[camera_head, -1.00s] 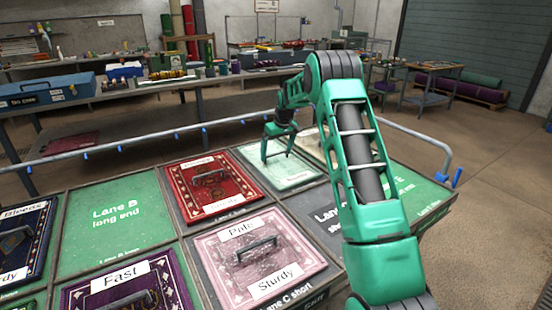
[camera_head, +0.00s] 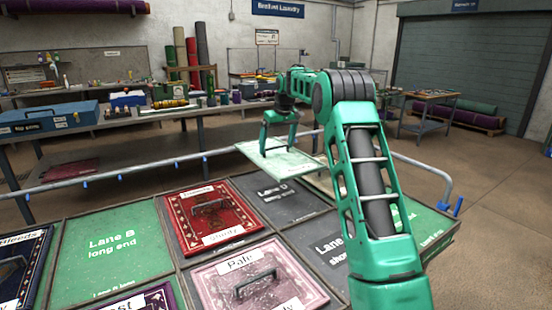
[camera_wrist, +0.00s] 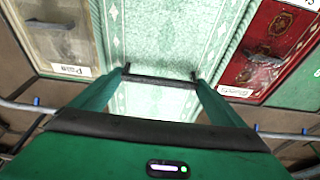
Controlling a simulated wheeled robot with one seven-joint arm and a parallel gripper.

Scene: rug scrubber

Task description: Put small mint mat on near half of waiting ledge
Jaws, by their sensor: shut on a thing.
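The small mint mat (camera_head: 285,160) is pale green with a patterned border. My gripper (camera_head: 278,148) is shut on it and holds it raised above the dark Lane D cell (camera_head: 275,192) in the head view. I cannot tell which surface is the waiting ledge; no such label is readable.
A red mat (camera_head: 212,215) and a pink mat (camera_head: 258,275) lie in neighbouring cells; a cream mat (camera_wrist: 58,40) lies beside the mint one. A blue-clipped rail (camera_head: 130,173) runs behind the grid. A green Lane B cell (camera_head: 112,240) is empty.

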